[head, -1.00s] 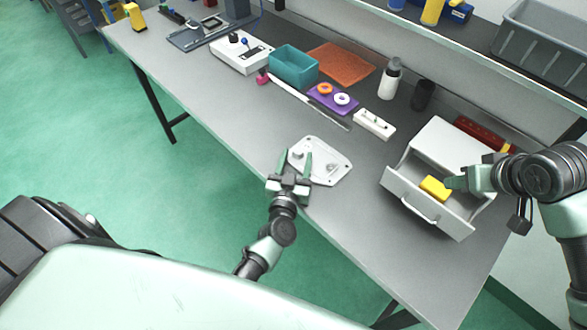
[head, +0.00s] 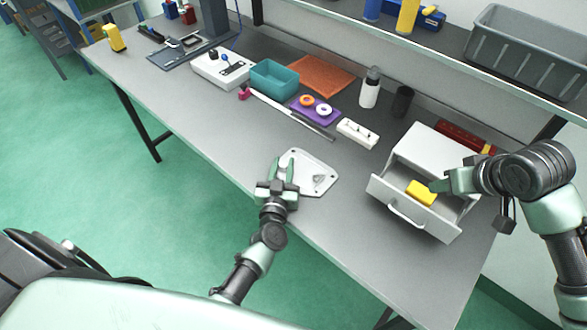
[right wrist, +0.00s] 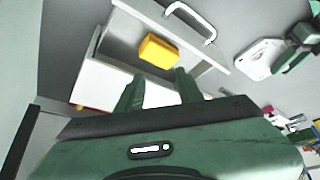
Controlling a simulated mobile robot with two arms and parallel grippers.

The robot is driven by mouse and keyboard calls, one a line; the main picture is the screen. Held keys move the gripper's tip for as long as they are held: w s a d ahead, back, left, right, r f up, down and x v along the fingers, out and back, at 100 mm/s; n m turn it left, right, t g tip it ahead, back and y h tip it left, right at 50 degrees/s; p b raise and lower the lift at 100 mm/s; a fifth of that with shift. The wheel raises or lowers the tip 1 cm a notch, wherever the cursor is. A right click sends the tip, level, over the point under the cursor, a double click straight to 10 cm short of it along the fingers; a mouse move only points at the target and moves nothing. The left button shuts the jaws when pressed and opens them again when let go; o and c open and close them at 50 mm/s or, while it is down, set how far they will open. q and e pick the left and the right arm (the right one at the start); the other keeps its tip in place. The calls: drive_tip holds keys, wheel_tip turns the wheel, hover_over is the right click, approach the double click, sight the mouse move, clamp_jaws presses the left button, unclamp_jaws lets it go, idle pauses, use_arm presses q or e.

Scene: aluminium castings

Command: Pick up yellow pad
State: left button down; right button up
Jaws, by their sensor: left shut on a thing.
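The yellow pad (head: 420,193) lies inside the open drawer (head: 382,190) of a white cabinet. It also shows in the right wrist view (right wrist: 158,50), just beyond the fingertips. My right gripper (head: 434,187) is at the drawer beside the pad. Its two fingers are apart with nothing between them in the right wrist view (right wrist: 158,78). My left gripper (head: 282,166) is shut on the pale metal casting (head: 318,170), at its left side near the table's front edge. The fingers hide the gripped part.
The white cabinet (head: 435,150) stands behind the drawer. A white block (head: 357,133), a white bottle (head: 370,88), a black cup (head: 402,101), a purple pad with rings (head: 314,111) and a teal bin (head: 274,78) stand farther back. The table around the casting is clear.

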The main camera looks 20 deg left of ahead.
drive_tip(key=o, duration=1.2)
drive_tip(key=shift+o, duration=0.2)
drive_tip(key=a+n+h, duration=0.1)
drive_tip(key=n, duration=0.7)
drive_tip(key=s+a+n+h, duration=0.1)
drive_tip(key=n+h, duration=0.1)
drive_tip(key=n, duration=0.7)
drive_tip(key=a+n+h, duration=0.1)
drive_tip(key=a+n, duration=0.1)
drive_tip(key=n, duration=0.7)
drive_tip(key=shift+s+r, duration=0.2)
drive_tip(key=shift+r, duration=0.05)
drive_tip(key=shift+w+d+f+n, duration=0.1)
drive_tip(key=shift+f+n, duration=0.05)
drive_tip(key=shift+n, duration=0.25)
approach(422, 192)
drive_tip(key=x, duration=0.3)
drive_tip(key=shift+d+f, duration=0.2)
drive_tip(key=shift+d, duration=0.05)
drive_tip(key=shift+a+x, duration=0.15)
drive_tip(key=shift+x, duration=1.25)
drive_tip(key=shift+a+x, duration=0.1)
drive_tip(key=shift+x, duration=1.3)
